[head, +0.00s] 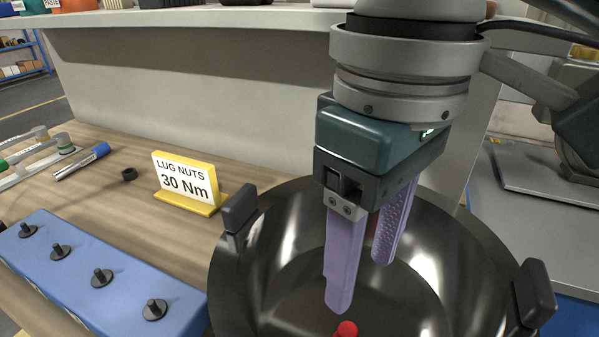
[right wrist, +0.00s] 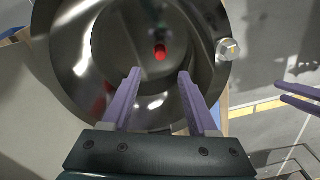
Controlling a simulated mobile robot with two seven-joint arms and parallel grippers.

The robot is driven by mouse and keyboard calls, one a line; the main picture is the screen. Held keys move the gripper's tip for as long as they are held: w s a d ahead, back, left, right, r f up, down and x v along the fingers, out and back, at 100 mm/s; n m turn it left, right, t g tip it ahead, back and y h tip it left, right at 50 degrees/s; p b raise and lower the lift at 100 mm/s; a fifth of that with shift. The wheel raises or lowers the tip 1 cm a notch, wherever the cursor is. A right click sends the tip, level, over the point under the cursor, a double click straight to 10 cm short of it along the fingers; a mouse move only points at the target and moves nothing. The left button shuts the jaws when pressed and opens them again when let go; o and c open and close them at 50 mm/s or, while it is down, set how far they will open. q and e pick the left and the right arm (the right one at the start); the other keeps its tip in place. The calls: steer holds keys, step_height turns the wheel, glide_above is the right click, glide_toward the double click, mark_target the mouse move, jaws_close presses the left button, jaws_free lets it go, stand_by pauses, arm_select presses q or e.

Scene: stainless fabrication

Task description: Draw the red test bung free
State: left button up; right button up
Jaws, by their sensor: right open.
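The red test bung (head: 346,329) shows at the bottom edge of the head view, partly cut off, in the black bowl-shaped vessel (head: 285,225). In the right wrist view the red bung (right wrist: 160,52) lies just beyond my fingertips, roughly midway between their lines. My right gripper (head: 360,285) is open and empty, pointing down inside the vessel's mouth, its purple fingers apart from the bung. How the bung is seated cannot be seen. My left gripper (right wrist: 280,92) shows only at the right edge of the right wrist view, its purple fingers apart, outside the vessel (right wrist: 62,70).
The vessel has dark lugs on its rim. A yellow "LUG NUTS 30 Nm" sign (head: 186,183) and a blue block with several studs (head: 90,270) stand to its left. A grey panel (head: 180,100) rises behind.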

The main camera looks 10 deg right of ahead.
mark_target(349, 330)
step_height(349, 330, down, 10)
steer(key=shift+r+b, duration=0.15)
steer(key=shift+b, duration=0.85)
jaws_close()
stand_by(0.3)
